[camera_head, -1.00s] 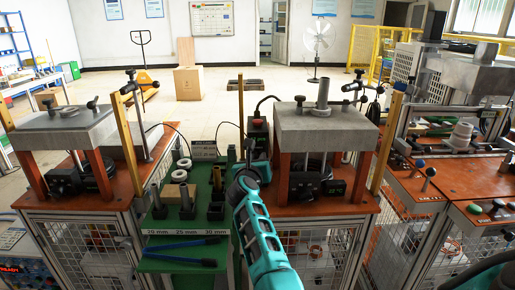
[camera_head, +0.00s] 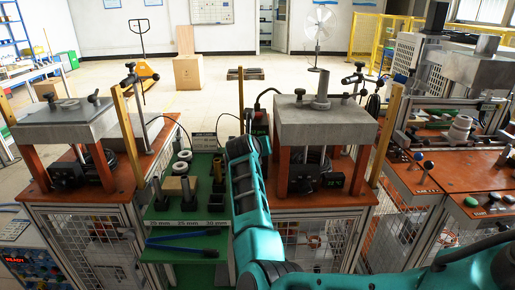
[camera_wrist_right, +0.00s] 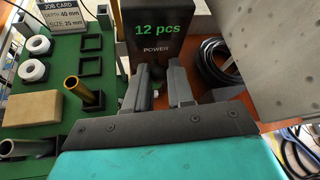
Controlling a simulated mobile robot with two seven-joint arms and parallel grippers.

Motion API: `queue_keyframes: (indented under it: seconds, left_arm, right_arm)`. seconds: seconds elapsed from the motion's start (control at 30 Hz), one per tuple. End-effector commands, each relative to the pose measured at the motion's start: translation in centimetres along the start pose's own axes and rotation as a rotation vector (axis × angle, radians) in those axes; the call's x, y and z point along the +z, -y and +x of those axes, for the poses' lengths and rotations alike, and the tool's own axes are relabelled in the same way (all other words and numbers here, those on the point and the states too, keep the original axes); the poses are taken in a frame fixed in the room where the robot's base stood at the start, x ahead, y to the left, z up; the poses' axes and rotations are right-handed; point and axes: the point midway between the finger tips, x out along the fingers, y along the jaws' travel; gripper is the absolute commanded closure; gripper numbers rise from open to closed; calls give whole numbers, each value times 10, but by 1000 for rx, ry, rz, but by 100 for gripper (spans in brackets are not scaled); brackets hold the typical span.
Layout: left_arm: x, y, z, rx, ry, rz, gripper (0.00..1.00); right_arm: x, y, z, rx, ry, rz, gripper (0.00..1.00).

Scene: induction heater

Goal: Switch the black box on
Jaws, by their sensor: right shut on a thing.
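The black box (camera_head: 259,128) stands on the orange bench, left of the press, with a cable rising from its top. In the right wrist view the black box (camera_wrist_right: 155,30) shows lit green text "12 pcs" above the word POWER. My right gripper (camera_wrist_right: 161,78) is at the front of the box, just below that word. Its two fingers stand a little apart and are shut on a small part there, apparently the power switch, which the fingers mostly hide. In the head view my teal right forearm covers the lower front of the box. My left gripper is out of view.
The press (camera_head: 325,125) stands close right of the box. The green tray table (camera_head: 190,230) at left holds white rings, a tan block and upright tubes. A black coiled cable (camera_wrist_right: 220,62) lies right of the gripper. A job card (camera_wrist_right: 62,16) stands at left.

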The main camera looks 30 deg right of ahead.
Motion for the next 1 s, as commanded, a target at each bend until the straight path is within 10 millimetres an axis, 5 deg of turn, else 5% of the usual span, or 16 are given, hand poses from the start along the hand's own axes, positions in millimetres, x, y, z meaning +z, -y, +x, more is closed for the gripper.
queue_keyframes:
  seconds: [0.2, 0.23, 0.5, 0.8, 1.0]
  left_arm:
    - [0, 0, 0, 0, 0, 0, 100]
    - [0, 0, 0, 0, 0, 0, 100]
    - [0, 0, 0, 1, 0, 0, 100]
    - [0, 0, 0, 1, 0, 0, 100]
    - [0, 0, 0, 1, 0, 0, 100]
  right_arm:
    - [-1, -1, 0, 2, -3, 1, 100]
    - [-1, -1, 0, 2, -3, 1, 76]
    - [0, 0, 0, 0, -1, 1, 52]
    - [0, 0, -3, 0, 1, 2, 52]
    - [0, -1, -23, 1, 2, 3, 52]
